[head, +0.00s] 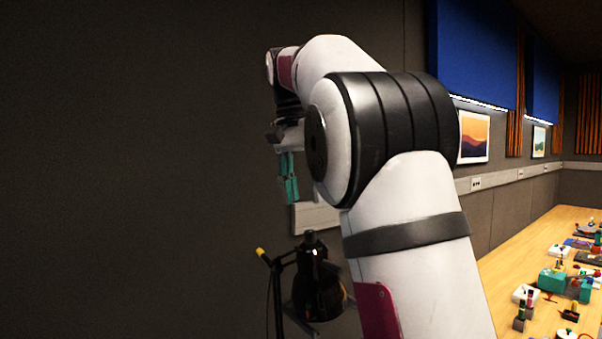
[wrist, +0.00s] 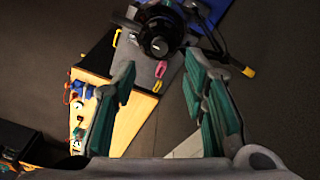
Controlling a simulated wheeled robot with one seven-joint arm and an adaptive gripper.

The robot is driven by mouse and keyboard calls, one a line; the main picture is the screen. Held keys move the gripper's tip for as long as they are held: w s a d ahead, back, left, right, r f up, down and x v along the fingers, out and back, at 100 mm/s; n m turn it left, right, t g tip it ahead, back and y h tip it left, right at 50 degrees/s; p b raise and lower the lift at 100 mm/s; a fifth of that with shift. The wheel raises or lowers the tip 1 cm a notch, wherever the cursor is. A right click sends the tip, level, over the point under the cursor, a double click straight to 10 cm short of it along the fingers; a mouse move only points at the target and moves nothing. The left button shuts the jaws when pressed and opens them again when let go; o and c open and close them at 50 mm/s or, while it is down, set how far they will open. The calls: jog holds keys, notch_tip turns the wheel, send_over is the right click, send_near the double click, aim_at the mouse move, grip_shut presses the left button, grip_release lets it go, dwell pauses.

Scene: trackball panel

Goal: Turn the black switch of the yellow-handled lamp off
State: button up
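The black lamp (head: 316,280) stands on a stand low in the head view, left of my arm, with a yellow-tipped handle (head: 260,251) sticking out to its left. In the wrist view, the lamp (wrist: 160,32) is at the top middle, and its yellow handle end (wrist: 247,72) points to the lower right. I cannot make out the black switch, nor tell whether the lamp is lit. My gripper (wrist: 158,68) has teal fingers spread wide with nothing between them. In the head view, my gripper (head: 289,178) hangs above the lamp, apart from it.
A wooden table (head: 508,262) with several small devices runs along the right. In the wrist view, a wooden surface (wrist: 130,125) lies below left, with a pink clip (wrist: 159,70) and a yellow clip (wrist: 116,37) near the lamp. A dark wall (head: 130,150) fills the left.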

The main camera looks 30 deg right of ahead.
jog(key=shift+a+r, duration=0.15)
jog(key=shift+r, duration=0.8)
jog(key=shift+a+r, duration=0.15)
jog(key=shift+r, duration=0.8)
